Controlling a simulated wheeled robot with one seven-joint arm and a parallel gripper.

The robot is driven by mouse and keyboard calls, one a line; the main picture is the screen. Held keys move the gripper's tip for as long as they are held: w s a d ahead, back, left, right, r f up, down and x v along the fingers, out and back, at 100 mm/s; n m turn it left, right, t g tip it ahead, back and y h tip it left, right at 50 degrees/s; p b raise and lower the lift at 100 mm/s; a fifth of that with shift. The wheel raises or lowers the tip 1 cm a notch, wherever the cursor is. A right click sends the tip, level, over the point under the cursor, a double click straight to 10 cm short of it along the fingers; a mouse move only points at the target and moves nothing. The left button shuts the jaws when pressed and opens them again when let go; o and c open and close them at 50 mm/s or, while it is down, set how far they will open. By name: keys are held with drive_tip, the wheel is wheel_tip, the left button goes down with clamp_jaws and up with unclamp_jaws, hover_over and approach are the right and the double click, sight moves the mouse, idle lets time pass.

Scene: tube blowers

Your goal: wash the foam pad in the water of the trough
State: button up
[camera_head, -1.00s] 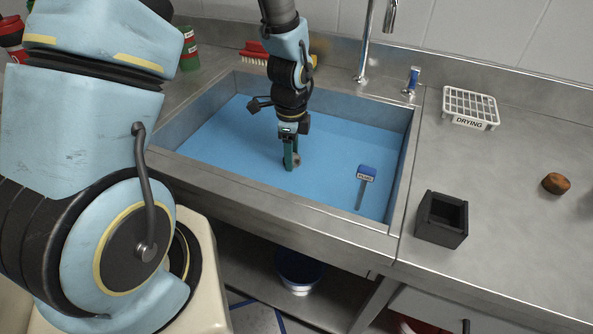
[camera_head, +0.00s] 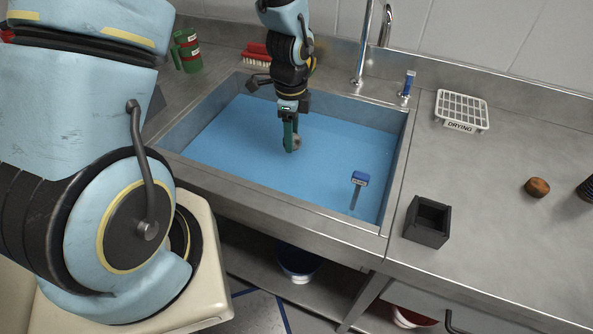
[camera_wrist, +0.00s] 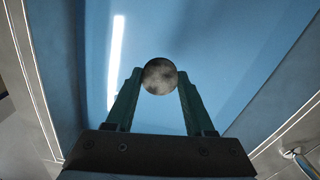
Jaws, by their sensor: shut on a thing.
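My gripper (camera_head: 291,146) is over the middle of the trough (camera_head: 290,197), pointing down with its green fingertips close to or in the blue water (camera_head: 240,135); I cannot tell how deep. It is shut on the foam pad (camera_head: 296,143), a small round grey pad with dark blotches. In the wrist view the foam pad (camera_wrist: 160,76) sits between the two green fingers, with water behind it.
A white drying rack (camera_head: 462,110) and an open black box (camera_head: 428,221) stand right of the trough, with a brown lump (camera_head: 537,187) beyond. The tap (camera_head: 361,60), red brush (camera_head: 256,53) and green mug (camera_head: 187,50) are behind. The counter between them is mostly clear.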

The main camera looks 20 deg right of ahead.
drive_tip(key=shift+r+p, duration=2.3)
drive_tip(key=shift+r, duration=0.7)
